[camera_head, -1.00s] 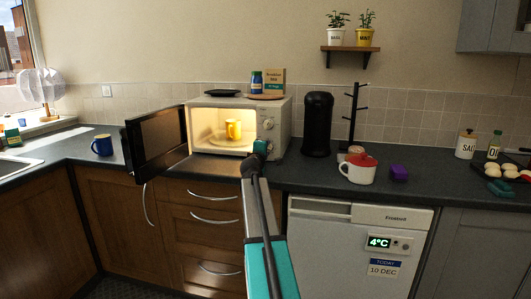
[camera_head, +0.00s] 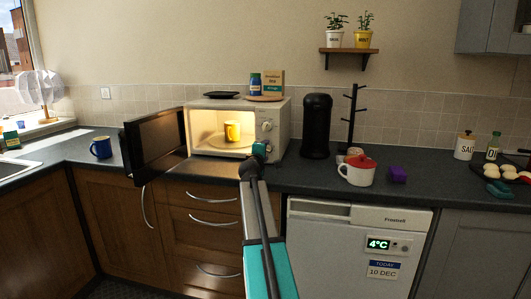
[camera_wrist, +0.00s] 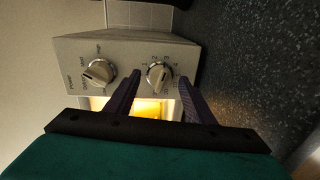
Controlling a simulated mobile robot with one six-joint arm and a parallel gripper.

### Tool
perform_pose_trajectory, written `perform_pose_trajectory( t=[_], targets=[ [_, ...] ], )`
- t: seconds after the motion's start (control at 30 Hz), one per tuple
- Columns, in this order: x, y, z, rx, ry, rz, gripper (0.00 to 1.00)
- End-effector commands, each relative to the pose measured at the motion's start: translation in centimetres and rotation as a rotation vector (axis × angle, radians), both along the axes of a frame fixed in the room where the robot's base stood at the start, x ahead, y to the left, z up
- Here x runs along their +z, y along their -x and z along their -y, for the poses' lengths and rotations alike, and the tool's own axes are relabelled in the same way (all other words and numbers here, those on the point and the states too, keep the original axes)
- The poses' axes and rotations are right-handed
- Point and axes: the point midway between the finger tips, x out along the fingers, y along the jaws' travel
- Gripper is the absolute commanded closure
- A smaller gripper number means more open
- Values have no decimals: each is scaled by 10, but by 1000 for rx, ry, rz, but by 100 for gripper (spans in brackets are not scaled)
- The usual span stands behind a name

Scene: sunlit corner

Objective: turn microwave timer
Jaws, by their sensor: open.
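The cream microwave (camera_head: 273,108) stands on the counter with its dark door (camera_head: 157,141) swung open to the left. Its lit inside holds a yellow mug (camera_head: 232,131). Its control panel (camera_wrist: 126,50) appears sideways in the wrist view, with two round silver knobs. The upper knob (camera_wrist: 99,73) lies left in that view, outside my fingers. The lower knob (camera_wrist: 159,72), with numbers around it, lies between my fingertips, one finger to each side. My gripper (camera_wrist: 159,80) is open; I cannot tell whether it touches this knob. In the head view my gripper (camera_head: 259,149) is at the panel's lower part and hides the lower knob.
A blue mug (camera_head: 101,147) stands left of the door. A jar, a box and plates rest on top of the microwave.

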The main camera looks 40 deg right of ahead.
Motion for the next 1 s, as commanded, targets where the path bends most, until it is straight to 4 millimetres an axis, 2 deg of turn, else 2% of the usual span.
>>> perform_pose_trajectory(
  t=[1.0],
  targets=[
    [7,56,-83,0,1,1,51]
  ],
)
